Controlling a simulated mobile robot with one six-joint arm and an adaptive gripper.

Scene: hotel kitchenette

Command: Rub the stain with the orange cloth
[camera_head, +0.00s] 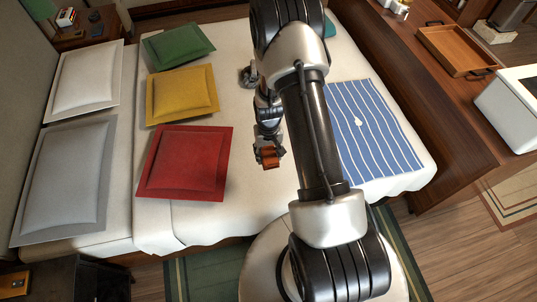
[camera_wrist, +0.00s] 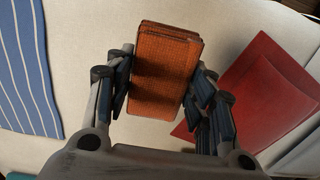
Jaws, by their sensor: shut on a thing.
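My gripper (camera_head: 268,142) is shut on the folded orange cloth (camera_head: 270,158) and holds it over the bare white bedding, between the red pillow and the blue striped cloth. In the wrist view the orange cloth (camera_wrist: 165,70) sits between the two fingers as a thick folded block. A small white blotch (camera_head: 358,122), which looks like the stain, lies on the blue striped cloth (camera_head: 375,150), to the right of my gripper and beyond my arm. The blotch does not show in the wrist view, where only part of the striped cloth (camera_wrist: 25,70) is seen at the left.
Red (camera_head: 183,162), yellow (camera_head: 182,94) and green (camera_head: 178,46) pillows lie left of my gripper on the bed (camera_head: 235,190). White (camera_head: 84,80) and grey (camera_head: 65,180) pillows lie farther left. A wooden tray (camera_head: 455,48) stands on the counter at right.

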